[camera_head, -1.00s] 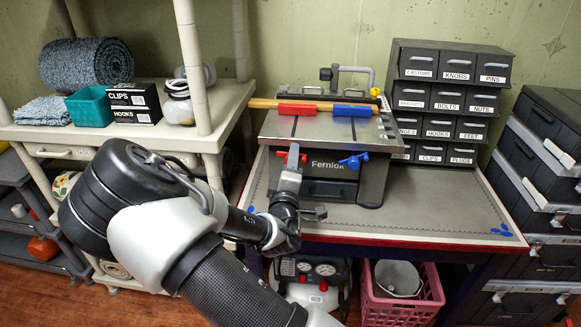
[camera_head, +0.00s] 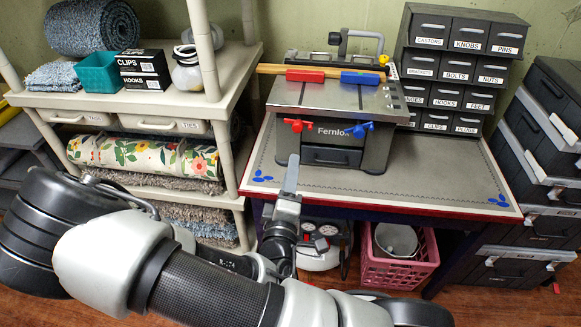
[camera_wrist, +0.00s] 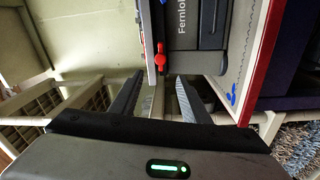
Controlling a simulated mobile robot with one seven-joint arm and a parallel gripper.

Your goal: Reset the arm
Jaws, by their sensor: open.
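My gripper (camera_head: 291,172) is in front of the workbench (camera_head: 420,187), pointing up toward the grey Fernlok machine (camera_head: 335,152) in the head view. In the wrist view my gripper (camera_wrist: 159,82) shows two dark, parallel fingers set apart, with nothing between them. The machine (camera_wrist: 209,42) and its red clamp knob (camera_wrist: 160,58) are just beyond the fingertips there. My arm is bent across the lower part of the head view, its links low and spread out. The gripper's second finger is hard to make out in the head view.
A cream shelf (camera_head: 235,100) stands on the left with a floral roll (camera_head: 150,157) and rugs. A pink crate (camera_head: 390,275) is under the bench. A drawer cabinet (camera_head: 455,70) is behind, with stacked black cases (camera_head: 535,190) at right. The bench's front right is clear.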

